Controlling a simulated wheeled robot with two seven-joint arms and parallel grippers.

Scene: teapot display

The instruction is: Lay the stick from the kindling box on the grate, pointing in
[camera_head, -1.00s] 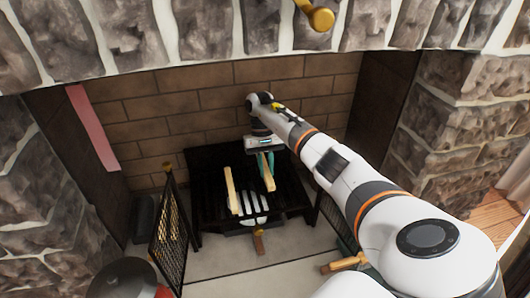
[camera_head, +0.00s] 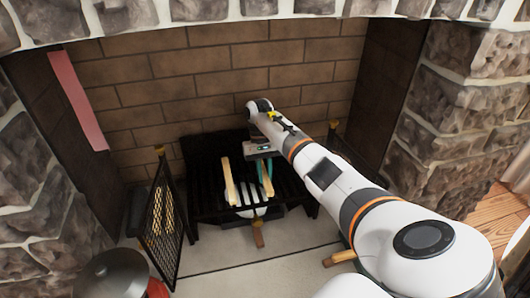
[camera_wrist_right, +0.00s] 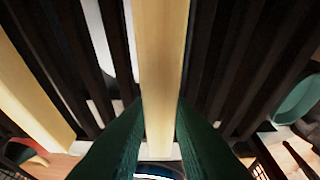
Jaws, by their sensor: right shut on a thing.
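The black grate (camera_head: 205,208) stands in the fireplace. A pale stick (camera_head: 260,184) lies lengthwise from front to back at the grate's right half, between the fingers of my right gripper (camera_head: 264,168). In the right wrist view the stick (camera_wrist_right: 162,50) runs away between both green fingers (camera_wrist_right: 160,115), with dark bars just below. Whether it touches the bars is unclear. A second pale stick (camera_head: 228,182) lies on the grate to its left, roughly parallel. My left gripper is out of view. I cannot make out the kindling box for sure.
A black mesh screen (camera_head: 163,225) stands left of the grate. A dark lidded pot (camera_head: 112,272) is at the lower left. A brown wooden piece (camera_head: 257,236) sticks out below the grate, and another (camera_head: 341,257) shows beside my arm. Brick (camera_head: 200,70) closes the back.

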